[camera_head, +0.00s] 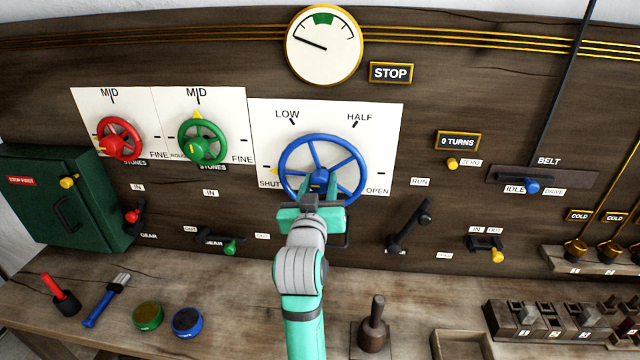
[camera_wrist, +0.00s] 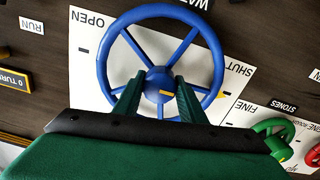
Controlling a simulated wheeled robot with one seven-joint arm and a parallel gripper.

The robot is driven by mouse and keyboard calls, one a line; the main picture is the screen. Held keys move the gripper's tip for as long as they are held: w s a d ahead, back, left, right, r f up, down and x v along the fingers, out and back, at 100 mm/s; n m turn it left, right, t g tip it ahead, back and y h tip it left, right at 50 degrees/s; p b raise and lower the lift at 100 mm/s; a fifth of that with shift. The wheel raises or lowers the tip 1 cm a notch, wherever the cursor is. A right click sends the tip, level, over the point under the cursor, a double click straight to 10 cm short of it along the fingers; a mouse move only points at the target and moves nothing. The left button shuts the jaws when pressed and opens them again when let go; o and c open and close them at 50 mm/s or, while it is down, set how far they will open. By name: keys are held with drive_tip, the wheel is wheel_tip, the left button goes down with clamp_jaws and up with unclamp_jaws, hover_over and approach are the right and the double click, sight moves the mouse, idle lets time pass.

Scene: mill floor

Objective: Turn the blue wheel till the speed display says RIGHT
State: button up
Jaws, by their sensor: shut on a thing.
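The blue wheel (camera_head: 322,139) is mounted on a white plate marked SHUT, LOW, HALF and OPEN; its yellow pointer is by SHUT. My gripper (camera_head: 319,190) is shut on the blue wheel at its hub. In the wrist view the blue wheel (camera_wrist: 212,45) fills the upper middle, and the green fingers of my gripper (camera_wrist: 160,88) reach either side of the hub. The fingers hide part of the lower spokes. The display (camera_head: 390,72) beside the round gauge reads STOP. The gauge (camera_head: 324,60) has its needle to the left of the green band at its top.
A black lever (camera_head: 410,226) stands right of my gripper. A green box (camera_head: 70,200) is at far left. The bench below holds a brush (camera_head: 106,300) and tins (camera_head: 147,316).

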drive_tip(key=shift+m, duration=0.3)
drive_tip(key=m, duration=0.5)
drive_tip(key=shift+m, duration=0.3)
drive_tip(key=m, duration=0.5)
drive_tip(key=shift+m, duration=0.3)
drive_tip(key=o, duration=1.1)
drive_tip(key=shift+c, duration=0.2)
drive_tip(key=s+a, duration=0.1)
drive_tip(key=s, duration=0.9)
drive_tip(key=shift+s+a, duration=0.2)
drive_tip(key=shift+s, duration=0.2)
